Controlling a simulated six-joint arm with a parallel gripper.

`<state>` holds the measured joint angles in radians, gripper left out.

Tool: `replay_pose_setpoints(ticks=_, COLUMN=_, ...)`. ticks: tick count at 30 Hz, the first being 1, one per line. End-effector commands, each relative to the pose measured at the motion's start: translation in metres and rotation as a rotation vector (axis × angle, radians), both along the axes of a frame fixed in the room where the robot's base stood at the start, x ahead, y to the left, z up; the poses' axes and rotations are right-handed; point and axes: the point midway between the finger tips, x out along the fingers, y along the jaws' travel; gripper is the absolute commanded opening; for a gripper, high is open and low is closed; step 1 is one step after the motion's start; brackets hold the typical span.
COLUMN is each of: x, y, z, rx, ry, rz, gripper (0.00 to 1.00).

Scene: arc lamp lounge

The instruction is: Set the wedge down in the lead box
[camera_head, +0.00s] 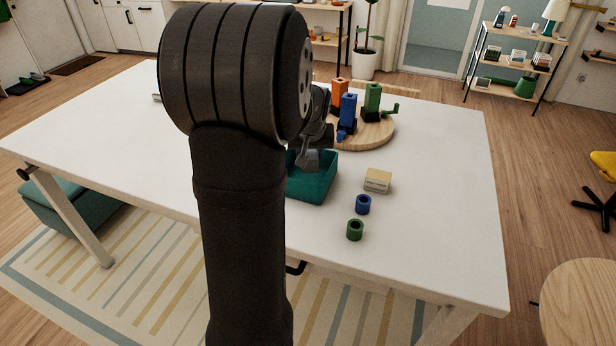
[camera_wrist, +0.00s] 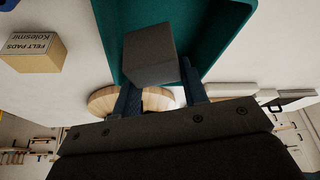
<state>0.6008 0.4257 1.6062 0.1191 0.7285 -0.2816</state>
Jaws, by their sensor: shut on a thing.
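The wedge is a dark grey block (camera_wrist: 150,55) between the fingers of my gripper (camera_wrist: 160,82) in the wrist view. My gripper (camera_head: 312,150) is shut on it and holds it over the open teal box (camera_head: 312,192), the only box of that kind on the table. In the head view the grey wedge (camera_head: 307,160) shows near the box's back rim; how far it is above the floor is hard to tell. The teal box (camera_wrist: 215,45) surrounds the wedge on several sides in the wrist view. My arm hides the box's left part in the head view.
Right of the box lie a small felt pads carton (camera_head: 377,180), a blue ring (camera_head: 363,204) and a green ring (camera_head: 355,230). Behind it a round wooden board (camera_head: 378,138) bears orange (camera_head: 339,92), blue (camera_head: 348,110) and green (camera_head: 372,98) upright pieces. The white table's right side is clear.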

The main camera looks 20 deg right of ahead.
Motion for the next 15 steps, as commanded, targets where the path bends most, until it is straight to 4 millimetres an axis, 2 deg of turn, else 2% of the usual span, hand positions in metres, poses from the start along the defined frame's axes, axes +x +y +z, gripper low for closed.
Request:
replay_pose_setpoints(ticks=3, x=-0.001, y=0.0, z=-0.022, rx=0.001, ry=0.002, rz=0.0, gripper=0.15)
replay_pose_setpoints(ticks=11, x=-0.001, y=0.0, z=-0.045, rx=0.001, ry=0.001, rz=-0.001, gripper=0.15)
replay_pose_setpoints(ticks=15, x=-0.001, y=0.0, z=-0.066, rx=0.002, ry=0.001, rz=-0.001, gripper=0.15)
